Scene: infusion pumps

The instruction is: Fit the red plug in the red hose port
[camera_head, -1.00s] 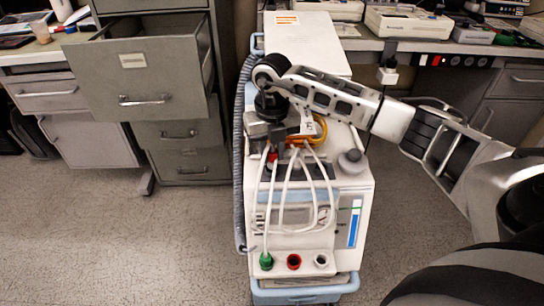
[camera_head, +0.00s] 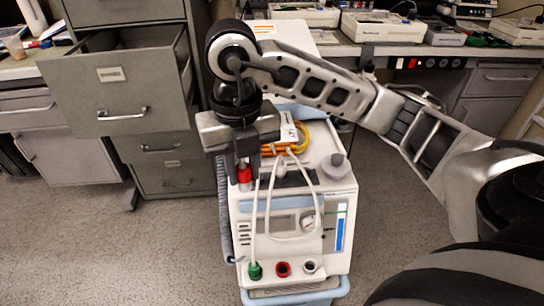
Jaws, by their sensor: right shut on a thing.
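My right gripper (camera_head: 244,168) points down and is shut on the red plug (camera_head: 243,179), above the left side of the pump cart. The red hose port (camera_head: 283,269) is a red ring with a dark centre, low on the cart's front. The plug is well above the port and apart from it, a little to its left. The plug's lower end is hard to make out. My left gripper is out of view.
The white pump cart (camera_head: 336,262) has a green plug (camera_head: 255,271) at its lower left and a white port (camera_head: 311,267) at right. White hoses (camera_head: 299,237) loop down its front. An open drawer (camera_head: 120,92) stands at left.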

